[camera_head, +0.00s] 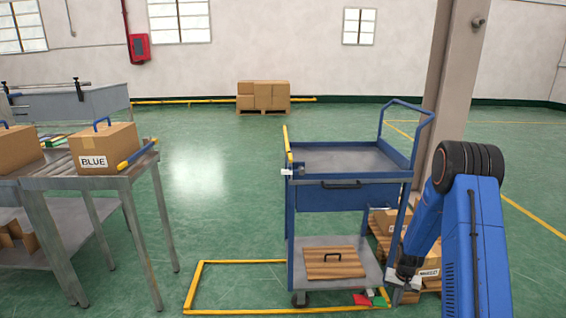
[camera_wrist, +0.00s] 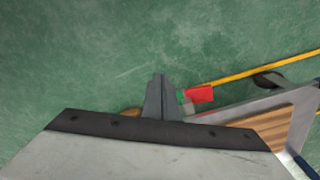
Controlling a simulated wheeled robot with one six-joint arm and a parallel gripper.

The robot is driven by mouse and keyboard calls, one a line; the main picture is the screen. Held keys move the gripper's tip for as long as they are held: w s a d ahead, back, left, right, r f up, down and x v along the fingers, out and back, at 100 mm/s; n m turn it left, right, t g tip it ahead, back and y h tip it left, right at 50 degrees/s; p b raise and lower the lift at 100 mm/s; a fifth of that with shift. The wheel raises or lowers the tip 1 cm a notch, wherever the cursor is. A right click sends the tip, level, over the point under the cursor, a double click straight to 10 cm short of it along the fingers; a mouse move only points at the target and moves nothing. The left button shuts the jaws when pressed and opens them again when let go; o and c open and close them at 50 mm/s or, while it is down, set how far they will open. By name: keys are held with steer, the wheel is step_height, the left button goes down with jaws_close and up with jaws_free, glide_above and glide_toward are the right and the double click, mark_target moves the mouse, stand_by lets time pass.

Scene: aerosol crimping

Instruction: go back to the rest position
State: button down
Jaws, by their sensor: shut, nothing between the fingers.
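My gripper (camera_head: 404,279) hangs low at the right of the blue trolley, beside its lower shelf, at the end of my blue arm. In the wrist view its two grey fingers (camera_wrist: 160,90) are closed together with nothing between them. The green floor shows beyond the fingertips. A red piece (camera_wrist: 199,95) with a small green part lies just right of the fingers in that view. The red piece (camera_head: 362,299) also shows at the front right corner of the trolley's lower shelf in the head view.
Boxes on a pallet (camera_head: 388,222) stand behind my gripper. A metal table (camera_head: 92,183) holds a box marked BLUE (camera_head: 105,150). Floor between them is clear.

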steer(key=s+a+r+n+t, duration=0.1)
steer(key=s+a+r, duration=0.25)
steer(key=r, duration=0.75)
steer(key=s+a+r+n, duration=0.1)
steer(key=s+a+r, duration=0.3)
steer(key=r, duration=0.7)
steer(key=s+a+r+t, duration=0.1)
steer(key=s+a+r, duration=0.3)
steer(key=r, duration=0.7)
steer(key=s+a+r+n, duration=0.1)
steer(key=s+r, duration=0.3)
steer(key=s, duration=0.5)
steer(key=s+a+r+n+t, duration=0.1)
steer(key=s+r, duration=0.3)
steer(key=s, duration=0.6)
steer(key=s+a+r+n+t, duration=0.1)
steer(key=s+a+r, duration=0.2)
steer(key=s, duration=0.6)
steer(key=shift+s+a+r, duration=0.25)
steer(key=shift+a+r, duration=0.1)
steer(key=shift+r, duration=0.1)
